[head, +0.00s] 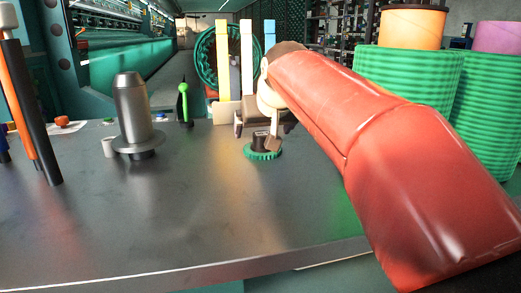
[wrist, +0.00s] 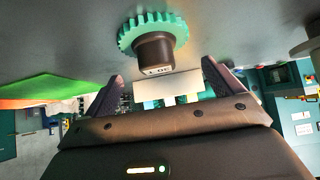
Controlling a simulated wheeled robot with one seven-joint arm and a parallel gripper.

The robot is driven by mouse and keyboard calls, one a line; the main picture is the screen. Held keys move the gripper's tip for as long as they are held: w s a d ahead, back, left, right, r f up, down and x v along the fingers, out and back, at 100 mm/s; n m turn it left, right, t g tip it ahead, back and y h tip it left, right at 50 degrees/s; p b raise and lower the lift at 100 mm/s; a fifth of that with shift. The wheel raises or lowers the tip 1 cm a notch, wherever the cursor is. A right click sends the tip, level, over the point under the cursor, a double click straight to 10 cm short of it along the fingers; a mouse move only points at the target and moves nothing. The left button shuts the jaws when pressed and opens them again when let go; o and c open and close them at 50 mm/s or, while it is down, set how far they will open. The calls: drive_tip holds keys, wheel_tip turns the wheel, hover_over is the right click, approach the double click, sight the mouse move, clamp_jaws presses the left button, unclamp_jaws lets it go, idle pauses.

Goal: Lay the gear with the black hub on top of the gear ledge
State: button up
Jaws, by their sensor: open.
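The green toothed gear (head: 263,154) lies on the grey table, its dark hub (head: 261,140) standing up from it. In the wrist view the gear (wrist: 130,36) and its hub (wrist: 153,50) show just beyond the finger line. My gripper (head: 257,131) is open at the gear in the head view, where the arm partly covers it. In the wrist view my gripper (wrist: 163,78) has its fingers spread with nothing clamped between them. A pale block (wrist: 168,88) shows behind the gap. I cannot tell for sure which thing is the gear ledge.
A grey metal spindle (head: 132,105) and a small white cup (head: 109,147) stand left of the gear. A tan block (head: 227,112) with upright coloured bars stands behind. The table's front left is clear.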

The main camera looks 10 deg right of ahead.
sight(263, 134)
drive_tip(key=b+x, duration=0.1)
drive_tip(key=x, duration=0.4)
drive_tip(key=shift+s+d, duration=0.1)
drive_tip(key=shift+s+f, duration=0.1)
drive_tip(key=c, duration=1.8)
